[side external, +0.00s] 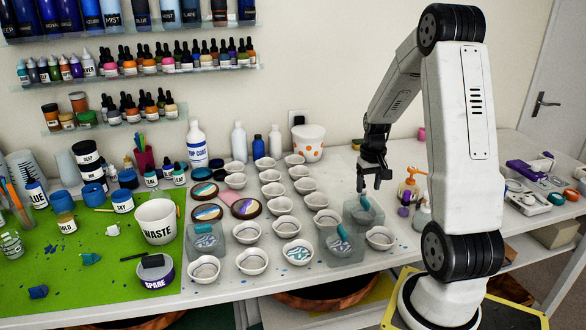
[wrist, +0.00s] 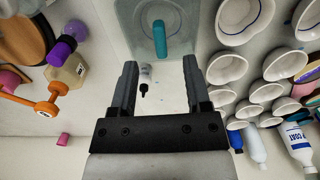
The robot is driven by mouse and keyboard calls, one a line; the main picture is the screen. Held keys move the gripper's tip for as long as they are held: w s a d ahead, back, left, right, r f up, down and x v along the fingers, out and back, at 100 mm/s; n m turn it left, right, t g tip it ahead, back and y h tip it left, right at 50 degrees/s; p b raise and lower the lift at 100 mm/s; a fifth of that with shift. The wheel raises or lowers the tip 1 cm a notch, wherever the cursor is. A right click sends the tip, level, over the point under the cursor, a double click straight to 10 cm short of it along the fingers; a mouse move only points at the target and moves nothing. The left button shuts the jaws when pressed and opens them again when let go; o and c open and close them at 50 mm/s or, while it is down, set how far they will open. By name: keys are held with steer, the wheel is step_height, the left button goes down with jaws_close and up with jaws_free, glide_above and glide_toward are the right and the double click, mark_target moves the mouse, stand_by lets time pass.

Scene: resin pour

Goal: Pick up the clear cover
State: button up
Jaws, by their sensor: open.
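Three clear covers with teal handles are in the side external view: one at the right (side external: 364,214), one in the middle (side external: 338,250) and one at the left (side external: 205,245). My gripper (side external: 371,186) is open and empty, pointing down just above the right cover. In the wrist view, a clear cover (wrist: 130,22) with an upright-looking teal handle (wrist: 160,38) lies just beyond the open fingertips (wrist: 158,68). The handle lines up with the gap between the fingers. The fingers appear apart from the handle.
Several white bowls (side external: 292,253) stand in rows left of the gripper. An amber bottle with an orange pump (side external: 408,190) stands close on the right. A polka-dot pot (side external: 309,143) and bottles stand behind.

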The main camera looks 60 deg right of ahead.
mark_target(366, 200)
steer(key=shift+w+d+f, duration=0.1)
steer(key=shift+f, duration=2.75)
jaws_close()
